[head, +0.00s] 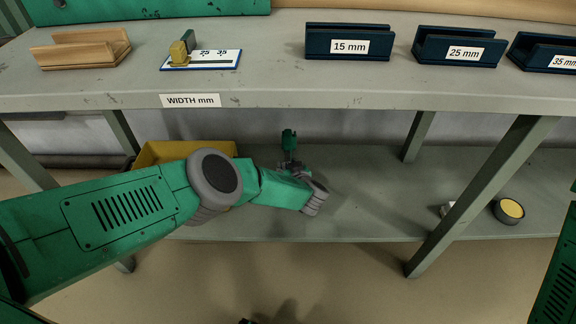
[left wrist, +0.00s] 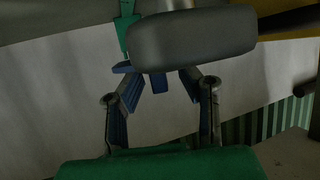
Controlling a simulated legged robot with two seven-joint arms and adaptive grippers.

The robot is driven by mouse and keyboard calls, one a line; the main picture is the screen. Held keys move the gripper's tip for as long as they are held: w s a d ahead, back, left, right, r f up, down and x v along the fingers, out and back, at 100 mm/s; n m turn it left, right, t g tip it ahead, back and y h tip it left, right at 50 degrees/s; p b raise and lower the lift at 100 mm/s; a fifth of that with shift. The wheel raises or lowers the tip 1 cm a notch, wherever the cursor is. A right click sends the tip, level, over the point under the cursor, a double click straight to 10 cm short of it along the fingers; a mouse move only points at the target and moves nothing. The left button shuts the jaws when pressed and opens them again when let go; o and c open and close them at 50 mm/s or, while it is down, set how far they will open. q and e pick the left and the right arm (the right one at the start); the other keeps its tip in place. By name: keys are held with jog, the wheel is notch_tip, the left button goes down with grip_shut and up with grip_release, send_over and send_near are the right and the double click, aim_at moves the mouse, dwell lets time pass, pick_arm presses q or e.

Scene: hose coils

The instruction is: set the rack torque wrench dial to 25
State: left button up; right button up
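A white scale plate with a blue edge (head: 222,61) lies on the upper bench top. The marks 25 and 35 show on it. An olive-yellow block-like slider (head: 180,50) stands at its left end, left of the 25, and hides that part of the scale. I cannot make out a torque wrench. My left arm reaches below the bench top; its gripper end (head: 290,165) is small and partly hidden there, well apart from the plate. My right gripper is out of view.
A wooden holder (head: 82,49) stands left of the plate. Blue holders marked 15 mm (head: 350,31), 25 mm (head: 458,40) and 35 mm (head: 550,50) stand at right. A WIDTH mm label (head: 190,101) is on the bench edge. A yellow bin (head: 185,151) sits on the lower shelf (head: 375,200).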

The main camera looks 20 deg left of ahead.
pick_arm(q)
jog(key=shift+s, duration=0.1)
jog(key=v, duration=0.7)
jog(key=shift+d, duration=0.15)
jog(key=shift+s, duration=0.1)
